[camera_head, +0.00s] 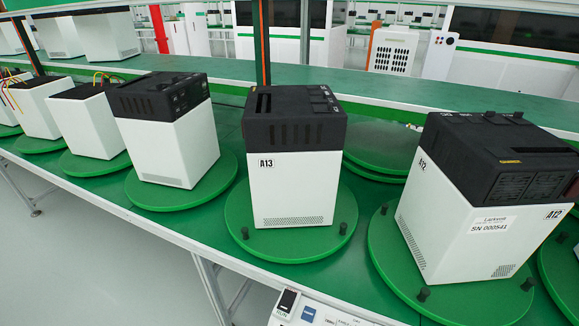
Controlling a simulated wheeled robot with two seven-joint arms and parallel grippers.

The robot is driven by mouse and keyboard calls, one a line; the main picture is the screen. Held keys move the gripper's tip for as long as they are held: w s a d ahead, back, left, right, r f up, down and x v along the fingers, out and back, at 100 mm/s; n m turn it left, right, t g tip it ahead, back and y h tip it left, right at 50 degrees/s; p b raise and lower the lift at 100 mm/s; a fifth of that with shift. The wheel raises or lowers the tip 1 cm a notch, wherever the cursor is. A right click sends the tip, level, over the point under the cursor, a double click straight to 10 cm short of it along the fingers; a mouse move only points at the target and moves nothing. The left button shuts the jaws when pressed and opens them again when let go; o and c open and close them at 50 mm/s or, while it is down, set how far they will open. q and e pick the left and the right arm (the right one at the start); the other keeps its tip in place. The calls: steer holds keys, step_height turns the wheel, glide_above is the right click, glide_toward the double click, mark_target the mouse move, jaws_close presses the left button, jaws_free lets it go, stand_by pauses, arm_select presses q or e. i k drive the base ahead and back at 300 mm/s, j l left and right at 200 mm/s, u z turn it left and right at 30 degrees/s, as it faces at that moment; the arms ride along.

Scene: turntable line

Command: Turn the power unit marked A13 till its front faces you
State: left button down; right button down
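The power unit marked A13 (293,190) stands upright in the middle, white below with a black top. Its side toward me has the A13 label at the upper left and a vent strip along the bottom; no serial sticker shows on it. It stands on a round green turntable (290,243) with black pegs at the rim. Its other sides are mostly hidden. Neither of my grippers is in view.
At the right, unit A12 (470,215) stands on its own turntable, with a serial sticker on one side. More units (172,145) stand in a row to the left. An empty turntable (383,147) lies behind A13. A small panel (290,305) is at the table's front edge.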

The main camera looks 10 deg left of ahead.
mark_target(302, 244)
steer(key=j, duration=0.65)
steer(key=k+j, duration=0.1)
steer(key=j, duration=0.55)
steer(key=k, duration=0.25)
steer(key=i+j+z, duration=0.25)
steer(key=j, duration=0.15)
steer(key=i+j+z, duration=0.25)
steer(key=j, duration=0.2)
steer(key=i+j+z, duration=0.1)
steer(key=j+z, duration=0.15)
steer(key=j, duration=0.2)
steer(key=i+j+z, duration=0.1)
steer(key=j+z, duration=0.15)
steer(key=j, duration=0.25)
steer(key=j+z, duration=0.25)
steer(key=j, duration=0.25)
